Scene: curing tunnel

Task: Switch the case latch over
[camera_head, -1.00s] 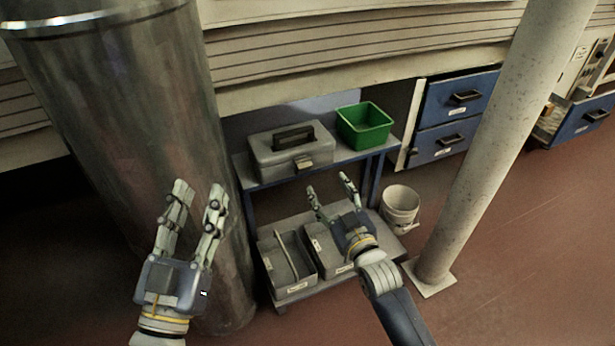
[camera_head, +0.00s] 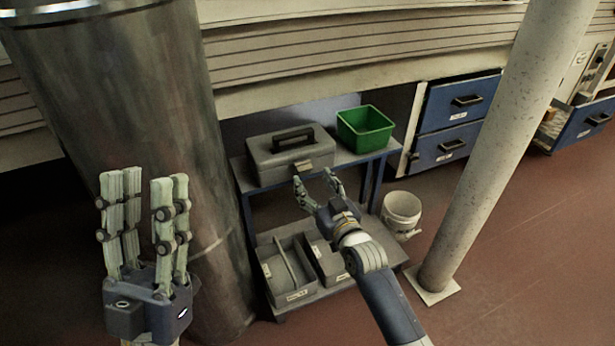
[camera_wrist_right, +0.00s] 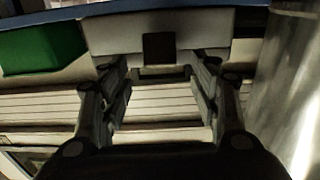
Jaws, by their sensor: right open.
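The grey case (camera_head: 262,165) with a dark top handle (camera_head: 293,138) sits on the shelf top of a blue-framed rack. Its latch (camera_head: 301,167) is a small tab on the front face, partly behind my right fingertips. My right gripper (camera_head: 317,178) is open in front of the latch, with nothing held. In the right wrist view, the case front (camera_wrist_right: 115,35) crosses the top and the dark latch (camera_wrist_right: 159,47) appears between my two open fingers (camera_wrist_right: 158,75). Contact cannot be told. My left gripper (camera_head: 146,178) is open and empty, fingers up, away from the case.
A green bin (camera_head: 365,130) stands right of the case; it also shows in the wrist view (camera_wrist_right: 42,48). A white bucket (camera_head: 402,212), a pale post (camera_head: 490,150) and a large metal cylinder (camera_head: 130,90) stand around the rack.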

